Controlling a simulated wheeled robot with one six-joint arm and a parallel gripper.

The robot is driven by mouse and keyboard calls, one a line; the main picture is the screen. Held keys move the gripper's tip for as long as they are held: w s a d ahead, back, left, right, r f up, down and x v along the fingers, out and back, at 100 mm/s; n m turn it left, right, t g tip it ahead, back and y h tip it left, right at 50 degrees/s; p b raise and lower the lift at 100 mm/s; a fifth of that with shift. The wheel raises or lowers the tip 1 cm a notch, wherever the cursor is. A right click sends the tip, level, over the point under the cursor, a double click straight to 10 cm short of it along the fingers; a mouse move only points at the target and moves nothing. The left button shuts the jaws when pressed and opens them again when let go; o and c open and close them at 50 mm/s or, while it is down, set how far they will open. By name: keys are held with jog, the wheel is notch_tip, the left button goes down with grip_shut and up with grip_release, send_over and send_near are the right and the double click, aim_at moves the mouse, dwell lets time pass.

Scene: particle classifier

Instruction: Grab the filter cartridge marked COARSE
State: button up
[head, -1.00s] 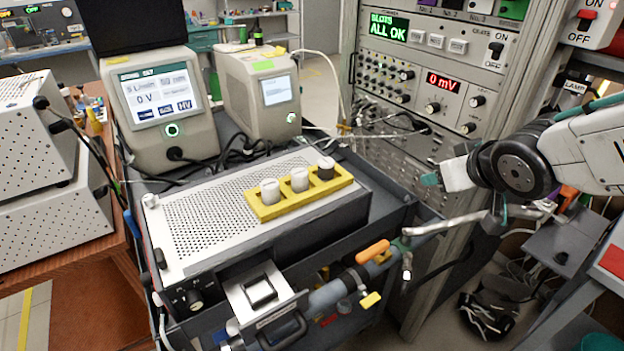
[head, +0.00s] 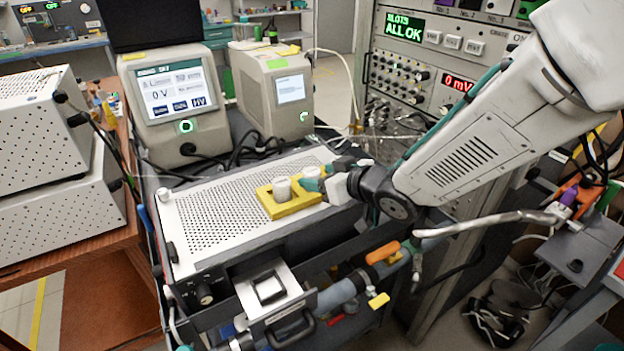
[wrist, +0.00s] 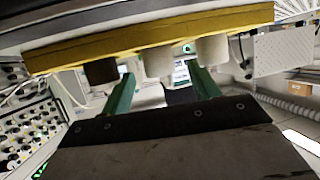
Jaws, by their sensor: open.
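A yellow rack (head: 290,208) holds filter cartridges upright on the perforated metal box. The left white cartridge (head: 283,188) stands clear of my gripper. The middle white cartridge (head: 311,173) is partly covered by my gripper (head: 324,176). The dark cartridge is hidden in the head view. The wrist view is upside down: the dark cartridge (wrist: 100,71), middle white cartridge (wrist: 158,62) and other white cartridge (wrist: 212,49) hang from the rack. My open green fingers (wrist: 162,84) line up either side of the middle cartridge; contact cannot be told. No COARSE marking is readable.
The perforated box (head: 215,215) has free top surface left of the rack. Two beige instruments (head: 172,100) (head: 277,95) stand behind it. The instrument rack (head: 420,70) rises behind my arm. A pipe with an orange handle (head: 383,252) runs along the front.

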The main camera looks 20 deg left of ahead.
jog(key=shift+w+a+f, duration=0.2)
jog(key=shift+w+a, duration=0.05)
jog(key=shift+a, duration=0.15)
jog(key=c, duration=1.1)
jog(key=shift+r, duration=0.1)
